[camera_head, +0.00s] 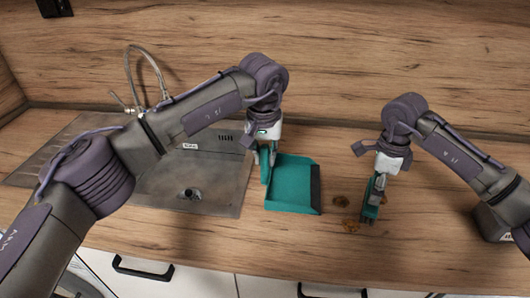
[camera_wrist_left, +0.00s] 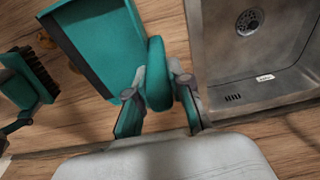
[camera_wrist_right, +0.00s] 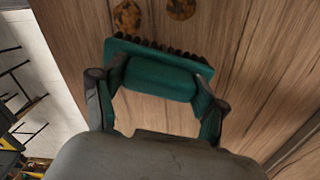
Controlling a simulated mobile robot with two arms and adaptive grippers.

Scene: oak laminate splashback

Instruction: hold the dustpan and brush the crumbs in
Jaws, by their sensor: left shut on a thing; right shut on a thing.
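The teal dustpan (camera_head: 293,183) lies on the wooden worktop right of the sink, its dark lip facing right. My left gripper (camera_head: 265,158) is shut on its handle, which shows between the fingers in the left wrist view (camera_wrist_left: 157,75). My right gripper (camera_head: 378,186) is shut on the teal brush (camera_head: 369,208), its dark bristles facing the crumbs in the right wrist view (camera_wrist_right: 160,76). Brown crumbs lie between pan and brush: one patch further back (camera_head: 341,200) and one nearer the front (camera_head: 350,226), close to the brush. Both crumb patches are outside the pan.
A metal sink (camera_head: 190,175) with a tap (camera_head: 145,75) is left of the dustpan. A grey object (camera_head: 490,222) stands at the right, partly behind my right arm. The wooden splashback (camera_head: 330,60) closes off the back. The worktop's front edge is near the crumbs.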

